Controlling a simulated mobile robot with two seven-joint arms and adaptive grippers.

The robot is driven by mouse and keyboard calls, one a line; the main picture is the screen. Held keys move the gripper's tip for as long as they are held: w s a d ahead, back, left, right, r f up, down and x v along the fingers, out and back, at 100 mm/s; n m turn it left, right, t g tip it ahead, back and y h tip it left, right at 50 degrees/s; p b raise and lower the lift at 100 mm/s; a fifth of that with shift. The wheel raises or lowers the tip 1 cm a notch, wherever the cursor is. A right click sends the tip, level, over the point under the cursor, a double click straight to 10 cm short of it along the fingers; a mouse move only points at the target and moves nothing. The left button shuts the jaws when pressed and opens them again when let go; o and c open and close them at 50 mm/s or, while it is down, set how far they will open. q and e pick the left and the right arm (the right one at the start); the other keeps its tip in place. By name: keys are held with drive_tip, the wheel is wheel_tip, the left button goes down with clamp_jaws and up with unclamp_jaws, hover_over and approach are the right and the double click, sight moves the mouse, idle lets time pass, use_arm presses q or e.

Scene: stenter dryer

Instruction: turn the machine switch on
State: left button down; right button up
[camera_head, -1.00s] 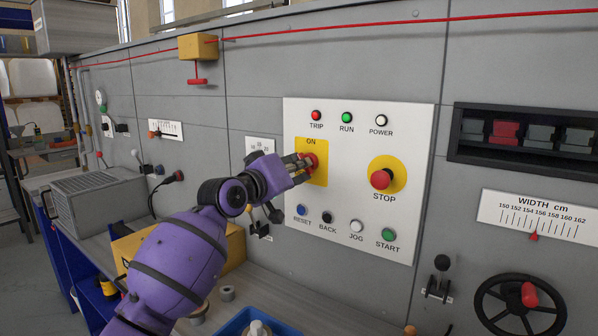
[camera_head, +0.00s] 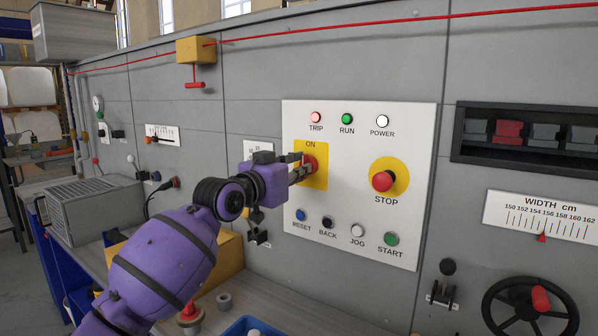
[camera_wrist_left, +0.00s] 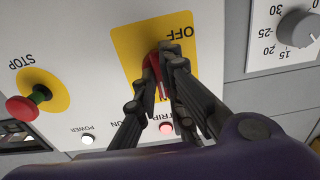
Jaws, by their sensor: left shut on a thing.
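The machine switch (camera_head: 311,162) is a red handle on a yellow plate (camera_head: 318,182) marked ON at the top, on the white control panel. In the left wrist view, which is upside down, the switch (camera_wrist_left: 153,76) shows between my fingers and OFF is readable on the plate. My left gripper (camera_head: 304,167) reaches in from the left and is shut on the switch; its fingers (camera_wrist_left: 162,65) hide much of the handle, so its exact angle is hard to tell. The TRIP lamp (camera_head: 316,117) glows pale pink and the POWER lamp (camera_head: 382,121) is bright white. My right gripper is not in view.
The red STOP button (camera_head: 382,181) is right of the switch. Small buttons, including START (camera_head: 391,239), line the panel's bottom. A handwheel (camera_head: 530,310) and lever (camera_head: 444,285) are at lower right. A grey vented box (camera_head: 95,208) stands on the bench at left.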

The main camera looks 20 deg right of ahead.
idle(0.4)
use_arm(q)
drive_tip(key=c, duration=1.8)
unclamp_jaws()
drive_tip(key=shift+c, duration=0.2)
drive_tip(key=v, duration=1.2)
